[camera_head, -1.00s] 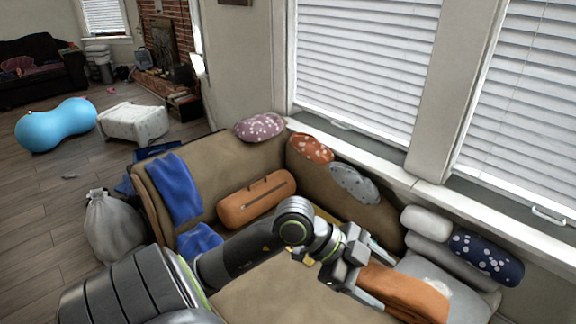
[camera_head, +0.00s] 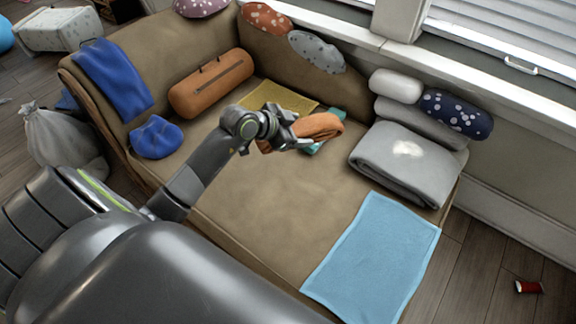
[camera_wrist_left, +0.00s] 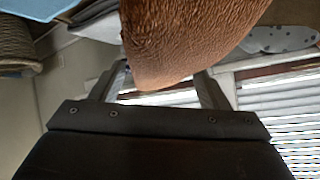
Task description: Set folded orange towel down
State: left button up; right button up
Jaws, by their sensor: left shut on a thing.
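The folded orange towel (camera_head: 319,127) is in my left gripper (camera_head: 296,138), over the back part of the sofa seat. In the left wrist view the towel (camera_wrist_left: 185,40) fills the space between the two fingers, and the gripper (camera_wrist_left: 160,88) is shut on it. Whether the towel touches the seat or the cloths behind it cannot be told. My right gripper is not in view.
The sofa seat (camera_head: 262,208) is bare in the middle. A folded grey blanket (camera_head: 400,170) and a light blue towel (camera_head: 372,262) lie to the right. An orange bolster (camera_head: 211,83) is at the left.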

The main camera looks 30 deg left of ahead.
pick_arm(q)
jog(key=w+a+f+n+y+b, duration=0.1)
jog(key=w+a+f+b, duration=0.15)
jog(key=f, duration=0.45)
jog(key=w+a+f+n+y+b, duration=0.1)
jog(key=f+b, duration=0.2)
jog(key=f, duration=0.4)
jog(key=b, duration=0.4)
send_over(289, 180)
jog(key=shift+n+y, duration=0.3)
notch_tip(289, 180, down, 7)
jog(key=shift+f, duration=0.15)
notch_tip(289, 180, down, 4)
jog(key=shift+r+b, duration=0.15)
jog(key=shift+b, duration=0.6)
jog(key=shift+f, duration=0.3)
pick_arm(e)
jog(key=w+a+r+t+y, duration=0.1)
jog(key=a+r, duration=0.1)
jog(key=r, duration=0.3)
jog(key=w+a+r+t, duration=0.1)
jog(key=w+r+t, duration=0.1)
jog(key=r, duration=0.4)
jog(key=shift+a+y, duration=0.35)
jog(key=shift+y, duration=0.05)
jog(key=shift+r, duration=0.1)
pick_arm(q)
jog(key=o, duration=1.1)
